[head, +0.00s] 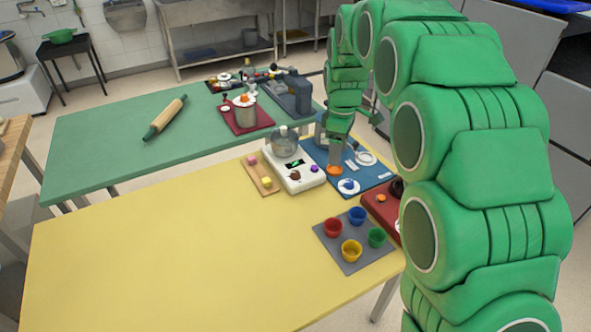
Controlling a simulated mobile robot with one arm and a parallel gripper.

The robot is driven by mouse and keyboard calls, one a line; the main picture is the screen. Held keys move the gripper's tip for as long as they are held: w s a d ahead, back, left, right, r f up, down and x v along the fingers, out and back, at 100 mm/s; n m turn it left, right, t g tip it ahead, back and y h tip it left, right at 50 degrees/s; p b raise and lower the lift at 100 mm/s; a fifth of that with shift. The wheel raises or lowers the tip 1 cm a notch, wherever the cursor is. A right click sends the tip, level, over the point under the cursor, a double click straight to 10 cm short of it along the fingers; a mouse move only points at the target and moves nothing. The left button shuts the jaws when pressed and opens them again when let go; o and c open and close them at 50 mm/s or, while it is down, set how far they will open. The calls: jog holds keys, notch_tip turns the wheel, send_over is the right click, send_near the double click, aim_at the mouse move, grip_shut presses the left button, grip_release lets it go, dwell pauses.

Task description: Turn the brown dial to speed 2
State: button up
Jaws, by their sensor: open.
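A white appliance (296,180) with a glass bowl (284,139) on top stands near the back of the yellow table. On its front are a brown dial (295,175), a purple knob (314,169) and a small dark display (294,163). The dial's marks are too small to read. My gripper (336,158) is open and points down to the right of the appliance, over the blue mat, apart from the brown dial. Its fingertips are small and hard to make out here.
A blue mat (376,179) with small items lies right of the appliance. A wooden board (265,184) with small blocks is on its left. A grey tray (350,267) with several coloured cups is in front. The yellow table's left side is clear.

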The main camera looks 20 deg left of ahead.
aim_at(296, 172)
jog(key=w+a+f+n, duration=0.1)
jog(key=w+a+f, duration=0.1)
jog(key=a, duration=0.2)
jog(key=w+a+f+n, duration=0.2)
jog(key=a+f, duration=0.1)
jog(key=a, duration=0.1)
jog(key=w+a+f+n, duration=0.2)
jog(key=a+f, duration=0.1)
jog(key=a, duration=0.1)
jog(key=shift+w+a, duration=0.25)
jog(key=shift+a, duration=0.05)
jog(key=shift+w+a+f+n, duration=0.1)
jog(key=shift+a+f+n, duration=0.25)
jog(key=shift+a, duration=0.1)
jog(key=shift+f, duration=3.9)
jog(key=shift+c, duration=0.2)
jog(key=c, duration=1)
